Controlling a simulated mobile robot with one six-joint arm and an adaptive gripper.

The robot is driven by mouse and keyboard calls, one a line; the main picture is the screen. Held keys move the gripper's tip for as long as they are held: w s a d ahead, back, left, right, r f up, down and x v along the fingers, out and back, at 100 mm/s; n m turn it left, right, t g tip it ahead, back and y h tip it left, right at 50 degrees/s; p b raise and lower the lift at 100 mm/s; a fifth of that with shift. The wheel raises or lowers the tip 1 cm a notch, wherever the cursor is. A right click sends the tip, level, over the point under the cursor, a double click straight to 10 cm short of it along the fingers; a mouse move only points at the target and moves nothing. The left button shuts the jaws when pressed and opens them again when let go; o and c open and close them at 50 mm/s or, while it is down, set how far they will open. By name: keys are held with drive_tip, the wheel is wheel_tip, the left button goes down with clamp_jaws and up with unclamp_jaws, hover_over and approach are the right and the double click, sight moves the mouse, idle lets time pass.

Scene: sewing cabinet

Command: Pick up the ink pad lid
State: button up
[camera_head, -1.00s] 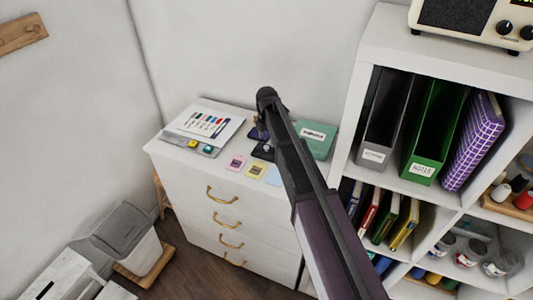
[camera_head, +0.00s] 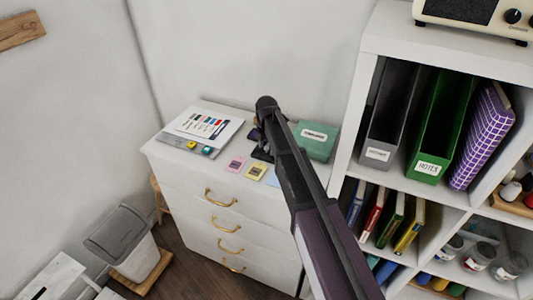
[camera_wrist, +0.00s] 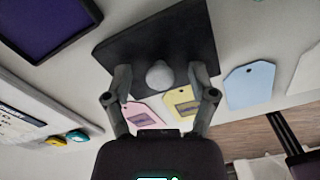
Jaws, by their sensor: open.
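The ink pad lid is a dark square plate (camera_wrist: 130,47) with a pale grey round knob (camera_wrist: 160,74), seen in the wrist view. My gripper (camera_wrist: 160,79) is open, with one finger on each side of the knob and a gap to it on both sides. The ink pad (camera_wrist: 48,22), a dark frame with a purple face, lies to the upper left of the lid. In the head view my arm hides much of the lid and gripper; a dark shape (camera_head: 259,154) shows beside it on the white cabinet.
Pink (camera_wrist: 142,117), yellow (camera_wrist: 180,103) and blue (camera_wrist: 250,85) tags lie close to the lid. A teal box (camera_head: 314,143) stands to the right, beside the white shelf (camera_head: 400,46). A white card (camera_head: 203,125) lies at the cabinet's left.

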sight(266, 147)
drive_tip(key=shift+c, duration=0.2)
clamp_jaws()
drive_tip(key=shift+r, duration=0.2)
wheel_tip(266, 147, up, 2)
drive_tip(key=shift+r+p, duration=0.1)
drive_tip(key=shift+p, duration=1.15)
drive_tip(key=shift+r+p, duration=0.8)
drive_tip(key=s, duration=1)
drive_tip(key=s+p, duration=0.1)
drive_tip(key=s, duration=0.5)
drive_tip(key=shift+d+r, duration=0.1)
drive_tip(key=shift+r, duration=0.3)
drive_tip(key=shift+d, duration=0.2)
